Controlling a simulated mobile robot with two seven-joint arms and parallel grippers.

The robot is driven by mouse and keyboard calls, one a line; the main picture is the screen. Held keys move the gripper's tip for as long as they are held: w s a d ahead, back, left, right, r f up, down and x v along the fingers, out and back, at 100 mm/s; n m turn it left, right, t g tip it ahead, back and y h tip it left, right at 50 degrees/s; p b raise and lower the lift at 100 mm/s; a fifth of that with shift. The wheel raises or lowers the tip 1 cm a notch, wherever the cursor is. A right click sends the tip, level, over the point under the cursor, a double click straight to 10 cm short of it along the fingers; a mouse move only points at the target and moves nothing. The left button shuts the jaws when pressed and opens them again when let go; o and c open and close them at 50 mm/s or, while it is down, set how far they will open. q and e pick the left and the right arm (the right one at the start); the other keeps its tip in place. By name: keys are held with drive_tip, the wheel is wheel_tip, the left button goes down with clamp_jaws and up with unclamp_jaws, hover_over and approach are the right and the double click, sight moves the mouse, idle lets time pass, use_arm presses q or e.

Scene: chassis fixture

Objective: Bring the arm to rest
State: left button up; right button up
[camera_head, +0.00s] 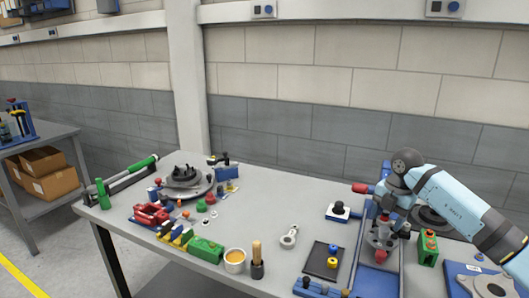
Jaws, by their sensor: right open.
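My right arm, light blue with a dark grey wrist, comes in from the right edge over the workbench (290,222). My right gripper (384,208) points down over a blue fixture (374,280) at the bench's right side. It is open, just above or around the top of a grey upright part (381,236) there. I cannot tell whether it touches this part. My left gripper does not show.
A green block (428,248) stands close right of the gripper. A black tray (323,260), a white-and-blue block (338,211) and a grey ring-ended part (289,237) lie left. Several coloured parts and a round turntable (185,185) crowd the bench's left. A wall stands behind.

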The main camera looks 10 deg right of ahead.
drive_tip(key=s+a+f+n+t+y, duration=0.15)
drive_tip(key=a+y, duration=0.25)
drive_tip(key=a, duration=0.4)
drive_tip(key=s+a+f+n+y, duration=0.1)
drive_tip(key=a+f+n+y, duration=0.2)
drive_tip(key=a, duration=0.6)
drive_tip(key=s+a+r+m+t+y, duration=0.5)
drive_tip(key=s+a+r+t+y, duration=0.15)
drive_tip(key=a+t+y, duration=0.25)
drive_tip(key=s+d+f+m+t+h, duration=0.35)
drive_tip(key=d+m+h, duration=0.25)
drive_tip(key=m+h, duration=0.35)
drive_tip(key=s+d+f+m+t+h, duration=0.3)
drive_tip(key=s+d+f+m+h, duration=0.15)
drive_tip(key=m+h, duration=0.5)
drive_tip(key=s+f+m+g+y, duration=0.1)
drive_tip(key=s+f+g, duration=0.35)
drive_tip(key=s, duration=0.35)
drive_tip(key=s+d+f+m+g+y, duration=0.1)
drive_tip(key=s+f+g, duration=0.2)
drive_tip(key=s+g, duration=0.35)
drive_tip(key=s+f+m+g+y, duration=0.1)
drive_tip(key=s+f+g, duration=0.25)
drive_tip(key=s, duration=0.65)
drive_tip(key=w+a+f+t+y+p, duration=0.2)
drive_tip(key=w+a+t+p, duration=0.4)
drive_tip(key=p, duration=0.5)
drive_tip(key=shift+w+f+n+t+p, duration=0.3)
drive_tip(key=shift+n+t+p, duration=0.05)
drive_tip(key=shift+t, duration=0.6)
